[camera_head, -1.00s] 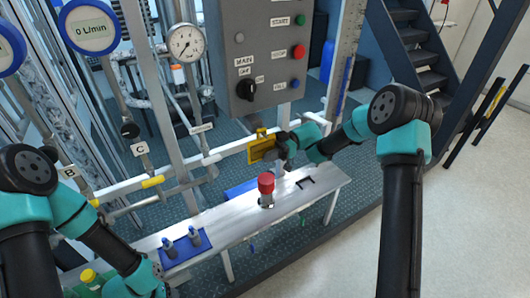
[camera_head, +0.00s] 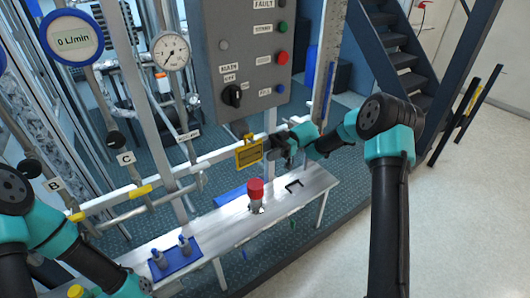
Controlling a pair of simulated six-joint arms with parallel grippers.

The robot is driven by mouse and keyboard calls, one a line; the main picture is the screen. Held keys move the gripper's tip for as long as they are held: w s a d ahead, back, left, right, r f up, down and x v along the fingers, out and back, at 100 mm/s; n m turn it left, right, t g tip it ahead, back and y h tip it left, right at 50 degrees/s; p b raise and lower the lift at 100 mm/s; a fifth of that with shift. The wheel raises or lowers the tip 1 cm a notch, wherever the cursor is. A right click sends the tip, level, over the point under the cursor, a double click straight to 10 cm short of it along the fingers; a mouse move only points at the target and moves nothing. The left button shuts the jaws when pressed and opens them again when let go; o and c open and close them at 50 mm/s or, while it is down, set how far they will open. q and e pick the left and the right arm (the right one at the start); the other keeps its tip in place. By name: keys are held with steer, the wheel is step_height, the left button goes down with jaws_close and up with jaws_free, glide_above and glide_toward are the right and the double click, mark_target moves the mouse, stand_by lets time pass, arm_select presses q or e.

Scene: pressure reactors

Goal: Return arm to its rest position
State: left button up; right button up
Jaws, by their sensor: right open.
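My right arm comes in from the right, and its dark gripper (camera_head: 276,150) is open beside a yellow tag (camera_head: 248,153) that hangs on the white pipe. A narrow gap seems to lie between the fingers and the tag; the fingers are small and dark, so their exact spacing is hard to see. My left arm bends in at the lower left and runs down to the bottom edge, where its gripper is out of view.
A metal bench (camera_head: 223,226) below my right gripper carries a red-topped object (camera_head: 256,189), a black bracket (camera_head: 294,186) and a blue tray (camera_head: 180,263) with two small bottles. A grey control box (camera_head: 240,60) hangs above.

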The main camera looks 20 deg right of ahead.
mark_target(253, 163)
steer(key=shift+w+d+r+t, duration=0.15)
steer(key=shift+w+d, duration=0.1)
steer(key=shift+d, duration=0.2)
steer(key=shift+w+d+r+t, duration=0.1)
steer(key=shift+w+d+t, duration=0.1)
steer(key=shift+d, duration=0.25)
steer(key=shift+a, duration=0.55)
steer(key=shift+s+x, duration=0.2)
steer(key=shift+x, duration=3.05)
steer(key=shift+f, duration=0.2)
